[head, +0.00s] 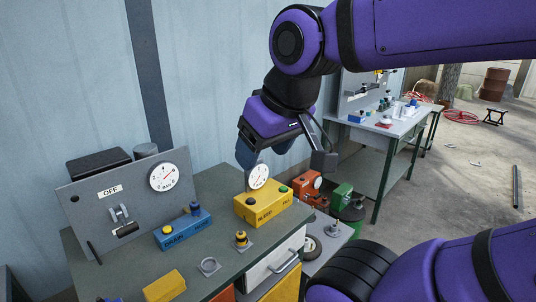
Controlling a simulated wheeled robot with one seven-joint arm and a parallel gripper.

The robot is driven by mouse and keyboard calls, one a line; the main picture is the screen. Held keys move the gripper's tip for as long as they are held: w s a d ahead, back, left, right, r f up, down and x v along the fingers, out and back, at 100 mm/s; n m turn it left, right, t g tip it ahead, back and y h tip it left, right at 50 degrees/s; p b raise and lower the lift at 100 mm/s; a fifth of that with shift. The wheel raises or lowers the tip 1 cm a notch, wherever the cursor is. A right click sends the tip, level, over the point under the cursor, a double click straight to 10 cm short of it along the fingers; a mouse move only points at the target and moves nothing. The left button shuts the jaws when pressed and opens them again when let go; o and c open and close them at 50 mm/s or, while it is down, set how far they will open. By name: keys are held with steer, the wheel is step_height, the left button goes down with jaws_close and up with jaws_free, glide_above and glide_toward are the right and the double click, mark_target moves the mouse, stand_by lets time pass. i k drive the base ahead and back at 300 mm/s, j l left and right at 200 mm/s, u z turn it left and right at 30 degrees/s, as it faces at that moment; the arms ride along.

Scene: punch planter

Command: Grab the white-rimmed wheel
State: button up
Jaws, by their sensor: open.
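A round dark piece with a pale rim (311,246), perhaps the white-rimmed wheel, lies on a grey surface right of the workbench, low in the picture. It is small and I cannot be sure of it. My gripper (286,164) is open and points downward, with nothing visible between its fingers. It appears above the yellow button box (262,206), higher in the picture than the pale-rimmed piece and apart from it. A white-faced dial (258,176) shows behind that box, close to the left finger in the picture.
The workbench (222,237) holds a grey panel (92,215) with a gauge (163,176), a blue button box (184,230) and small fittings. A second bench (385,127) stands behind right. Red wheels (462,117) lie on the open floor at far right.

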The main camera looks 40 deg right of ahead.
mark_target(309, 255)
steer(key=z, duration=1.4)
steer(key=u, duration=0.5)
steer(key=i+l+u, duration=0.35)
steer(key=l+u, duration=0.2)
steer(key=l, duration=0.2)
steer(key=i+l+u, duration=0.1)
steer(key=l+u, duration=0.15)
steer(key=l, duration=0.15)
steer(key=i+l, duration=0.1)
steer(key=l, duration=0.35)
steer(key=i+l, duration=0.1)
steer(key=l, duration=0.3)
steer(key=i+l+u, duration=0.1)
steer(key=l, duration=0.35)
